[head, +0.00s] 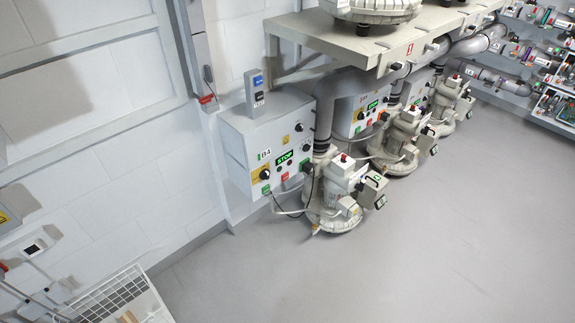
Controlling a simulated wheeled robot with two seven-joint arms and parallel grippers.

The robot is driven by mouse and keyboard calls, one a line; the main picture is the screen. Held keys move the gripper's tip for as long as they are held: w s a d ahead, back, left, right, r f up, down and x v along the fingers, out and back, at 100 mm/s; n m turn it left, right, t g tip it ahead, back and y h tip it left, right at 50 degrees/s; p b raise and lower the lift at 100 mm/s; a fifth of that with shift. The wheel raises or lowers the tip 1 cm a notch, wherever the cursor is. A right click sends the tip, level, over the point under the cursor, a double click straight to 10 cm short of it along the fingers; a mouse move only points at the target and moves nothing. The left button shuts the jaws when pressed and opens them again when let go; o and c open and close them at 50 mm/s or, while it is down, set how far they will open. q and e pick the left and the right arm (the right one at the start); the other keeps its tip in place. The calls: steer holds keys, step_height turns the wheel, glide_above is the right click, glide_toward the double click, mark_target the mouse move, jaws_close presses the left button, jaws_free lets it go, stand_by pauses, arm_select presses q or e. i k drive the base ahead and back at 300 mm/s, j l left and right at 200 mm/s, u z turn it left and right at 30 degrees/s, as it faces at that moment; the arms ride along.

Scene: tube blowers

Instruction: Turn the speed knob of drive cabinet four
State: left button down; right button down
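A light grey drive cabinet (238,140) hangs on the wall left of centre in the head view, with a small tag that reads B4. Its front has a lit green STOP display (285,158), a black knob (265,174) on a yellow plate at lower left, and more small dark controls at the right. I cannot read which control is the speed knob. Neither of my grippers is in view.
A blower (333,205) stands on the floor in front of the cabinet's right side, with a grey pipe (325,105) rising beside it. More blowers and a second cabinet (350,118) stand behind. A wire basket (130,290) is at lower left. The grey floor (420,260) is clear at lower right.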

mark_target(307, 149)
steer(key=i, duration=0.9)
steer(key=i+l+u, duration=0.1)
steer(key=i, duration=0.8)
